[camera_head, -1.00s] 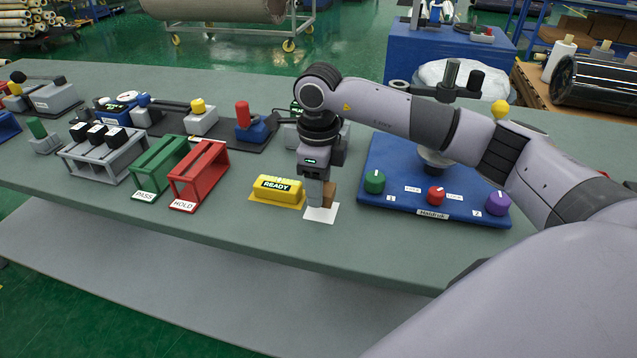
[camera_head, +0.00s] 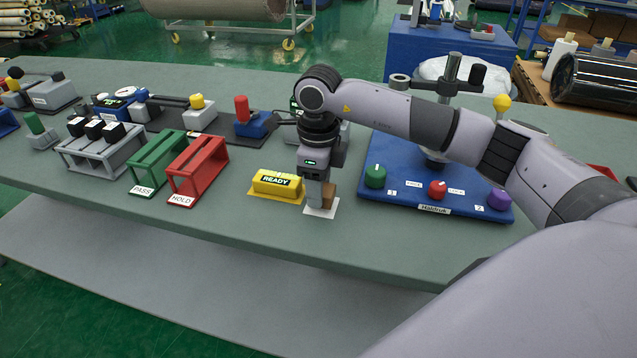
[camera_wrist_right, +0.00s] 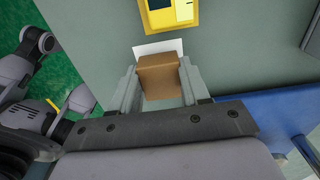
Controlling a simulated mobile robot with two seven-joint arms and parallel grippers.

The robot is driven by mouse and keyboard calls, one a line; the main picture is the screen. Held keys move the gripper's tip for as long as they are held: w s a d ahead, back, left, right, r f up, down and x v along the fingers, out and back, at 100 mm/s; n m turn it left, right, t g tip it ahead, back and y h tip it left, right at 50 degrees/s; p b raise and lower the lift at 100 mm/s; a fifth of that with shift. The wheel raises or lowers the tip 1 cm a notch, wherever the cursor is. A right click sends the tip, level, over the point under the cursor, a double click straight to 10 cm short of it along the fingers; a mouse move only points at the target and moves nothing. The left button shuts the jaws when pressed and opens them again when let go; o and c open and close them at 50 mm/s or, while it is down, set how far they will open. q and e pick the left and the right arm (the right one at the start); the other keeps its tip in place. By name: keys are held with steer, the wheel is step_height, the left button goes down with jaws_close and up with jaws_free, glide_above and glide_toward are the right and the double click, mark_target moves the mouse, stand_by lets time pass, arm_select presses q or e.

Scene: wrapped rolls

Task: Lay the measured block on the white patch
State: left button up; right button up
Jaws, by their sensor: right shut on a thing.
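My right gripper (camera_head: 318,198) points down over the white patch (camera_head: 321,212) near the front of the bench. It is shut on a brown block (camera_head: 329,195). In the right wrist view the block (camera_wrist_right: 158,76) sits between the two fingers (camera_wrist_right: 158,92), and part of the white patch (camera_wrist_right: 172,46) shows beyond it. The block is at or just above the patch; I cannot tell whether it touches. My left gripper is not in view.
A yellow READY block (camera_head: 276,184) lies close to the left of the patch. A blue panel with coloured knobs (camera_head: 405,202) stands to the right. Red HOLD (camera_head: 197,170) and green PASS (camera_head: 157,162) stands are farther left. The bench's front edge is near.

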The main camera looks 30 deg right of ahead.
steer(key=shift+f+b, duration=0.3)
steer(key=shift+f, duration=0.3)
steer(key=o, duration=1.2)
steer(key=shift+r, duration=0.15)
step_height(320, 180, up, 7)
